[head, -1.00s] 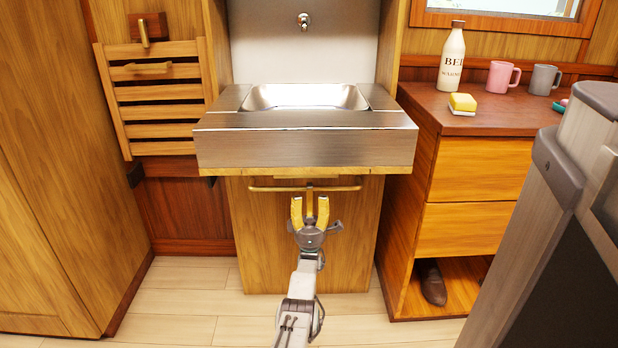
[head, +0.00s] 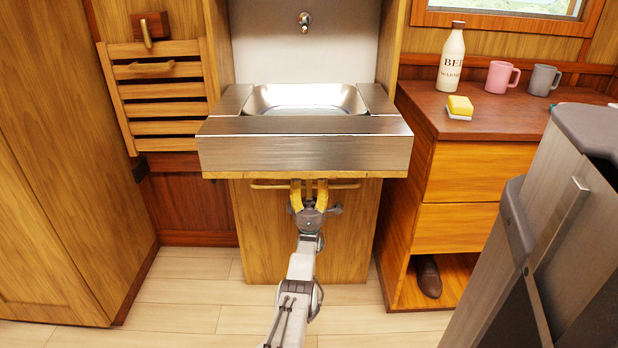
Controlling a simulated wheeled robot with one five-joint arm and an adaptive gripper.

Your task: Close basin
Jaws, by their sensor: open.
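The steel basin (head: 305,152) stands folded out from its alcove, level, with its bowl (head: 306,98) facing up. A wooden board (head: 222,174) forms its underside at the front. A brass bar (head: 268,186) runs below the front edge, partly hidden behind my gripper. My gripper (head: 309,185) is open, with its yellow fingers pointing up just under the basin's front edge. The fingertips are at or behind the lower edge, and I cannot tell whether they touch it.
A wooden counter (head: 490,124) at the right holds a bottle (head: 451,58), a yellow sponge (head: 460,105), a pink mug (head: 501,77) and a grey mug (head: 543,80). A folded slatted wooden rack (head: 165,110) hangs at the left. The floor (head: 180,290) in front is clear.

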